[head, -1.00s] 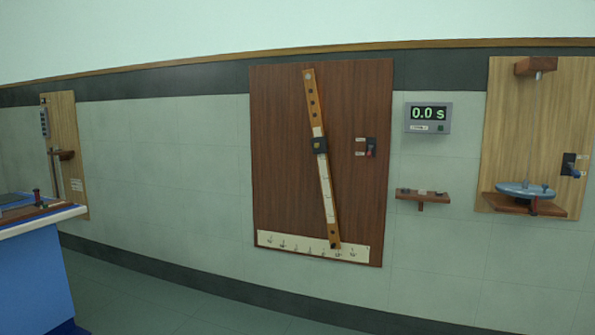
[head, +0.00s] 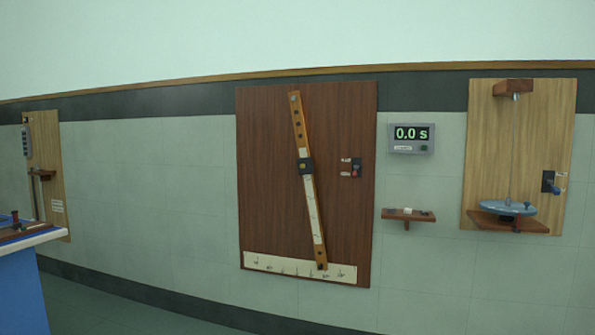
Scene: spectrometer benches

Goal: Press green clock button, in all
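The wall clock (head: 411,138) is a grey box on the wall, right of the dark wooden board. Its lit green display reads 0.0 s. A small dark round button (head: 424,148) sits at its lower right; its colour is too small to tell. A small white label is at its lower left. My gripper is not in view.
A dark wooden board (head: 262,180) bears a tilted bar (head: 314,215) and a small switch (head: 355,167). A small shelf (head: 407,225) is below the clock. A pale board (head: 480,150) with a blue disc (head: 507,207) is at right. A blue bench (head: 20,295) stands at lower left.

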